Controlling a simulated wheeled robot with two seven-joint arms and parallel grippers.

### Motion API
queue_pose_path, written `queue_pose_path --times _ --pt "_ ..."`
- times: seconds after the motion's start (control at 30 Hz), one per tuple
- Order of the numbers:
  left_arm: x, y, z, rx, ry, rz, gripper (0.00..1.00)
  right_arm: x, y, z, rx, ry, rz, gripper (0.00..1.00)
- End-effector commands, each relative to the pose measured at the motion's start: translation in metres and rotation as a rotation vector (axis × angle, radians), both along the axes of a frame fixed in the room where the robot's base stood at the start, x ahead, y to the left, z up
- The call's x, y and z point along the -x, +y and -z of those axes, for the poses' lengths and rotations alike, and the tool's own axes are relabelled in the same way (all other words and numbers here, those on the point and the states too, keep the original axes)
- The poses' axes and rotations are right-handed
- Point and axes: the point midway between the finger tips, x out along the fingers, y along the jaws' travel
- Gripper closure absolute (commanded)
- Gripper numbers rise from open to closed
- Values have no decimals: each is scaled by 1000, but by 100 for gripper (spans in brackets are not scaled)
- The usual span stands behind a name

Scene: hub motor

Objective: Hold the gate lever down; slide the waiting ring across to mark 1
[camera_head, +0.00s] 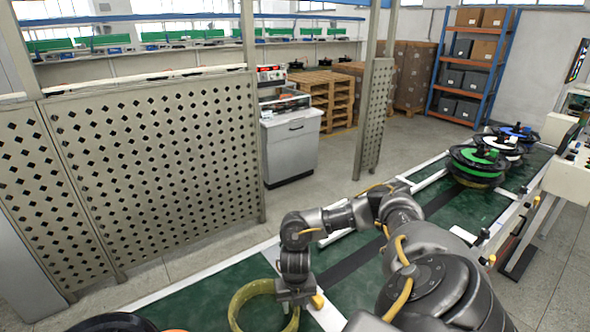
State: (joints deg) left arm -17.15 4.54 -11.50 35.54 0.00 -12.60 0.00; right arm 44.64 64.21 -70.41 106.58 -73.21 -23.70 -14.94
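An olive-yellow ring (236,303) lies on the green conveyor surface (195,297) at the bottom of the view, its lower part cut off by the frame edge. My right gripper (294,306) points down at the ring's right wall. Its fingertips overlap that wall, and I cannot tell whether they are closed on it. A small yellow piece (318,300) shows just right of the gripper; I cannot tell whether it belongs to the gripper or to a lever. I cannot clearly make out the gate lever. No number is readable on the white marks. My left gripper is not in view.
Black hub wheels with green (480,157), white and blue parts stand at the belt's far right end. A dark round part (115,322) is at the lower left edge. A perforated metal fence (160,165) stands behind the belt. My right arm covers the belt's middle.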

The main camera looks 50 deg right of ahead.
Motion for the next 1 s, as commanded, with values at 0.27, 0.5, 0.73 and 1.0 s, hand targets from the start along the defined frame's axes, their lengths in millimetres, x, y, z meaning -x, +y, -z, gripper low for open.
queue_pose_path --times 0.27,0.5,0.73,1.0 --pt "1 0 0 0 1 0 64 0 0 0 0 0 0 85" --pt "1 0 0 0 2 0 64 0 0 0 0 0 0 100" --pt "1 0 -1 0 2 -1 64 0 0 -1 0 0 0 100" --pt "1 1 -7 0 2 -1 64 0 0 -6 0 0 0 100"
